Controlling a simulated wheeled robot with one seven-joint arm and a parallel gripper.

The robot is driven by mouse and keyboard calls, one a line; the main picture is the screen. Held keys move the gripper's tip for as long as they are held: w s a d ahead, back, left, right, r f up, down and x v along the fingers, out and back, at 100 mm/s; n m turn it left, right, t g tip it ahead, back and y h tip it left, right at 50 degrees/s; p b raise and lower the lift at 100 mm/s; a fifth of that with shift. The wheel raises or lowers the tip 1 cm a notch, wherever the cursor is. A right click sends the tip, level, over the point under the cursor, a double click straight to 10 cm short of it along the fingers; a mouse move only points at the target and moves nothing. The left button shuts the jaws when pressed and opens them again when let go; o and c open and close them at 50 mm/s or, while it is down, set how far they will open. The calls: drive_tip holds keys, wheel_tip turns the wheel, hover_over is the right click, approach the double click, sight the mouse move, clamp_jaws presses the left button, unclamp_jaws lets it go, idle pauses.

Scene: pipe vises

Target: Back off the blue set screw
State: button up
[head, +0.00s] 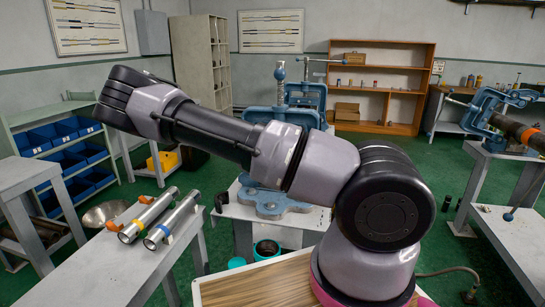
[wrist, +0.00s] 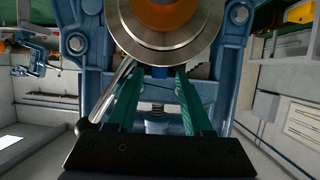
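In the wrist view, my gripper (wrist: 160,78) has two green fingers standing apart, with their tips beneath a large steel disc with an orange centre (wrist: 165,18). A small blue piece (wrist: 159,72) shows between the fingertips, partly hidden under the disc; it may be the blue set screw, but I cannot be sure. I see no finger clearly touching it. A steel rod with a ball end (wrist: 122,82) slants beside the left finger. Blue vise uprights (wrist: 72,95) flank the fingers. In the head view, a blue vise (head: 268,204) stands behind my arm, which hides much of it; my gripper is hidden there.
Two steel pipes (head: 160,215) with orange and blue bands lie on a grey bench at left. Another blue vise (head: 490,108) holds a dark pipe at right. Blue bins (head: 85,160) fill a shelf at left. A wooden board (head: 270,285) lies in front.

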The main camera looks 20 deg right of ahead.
drive_tip(key=v, duration=1)
drive_tip(key=shift+s+a+r, duration=0.15)
drive_tip(key=shift+s+a, duration=0.1)
drive_tip(key=shift+s, duration=0.05)
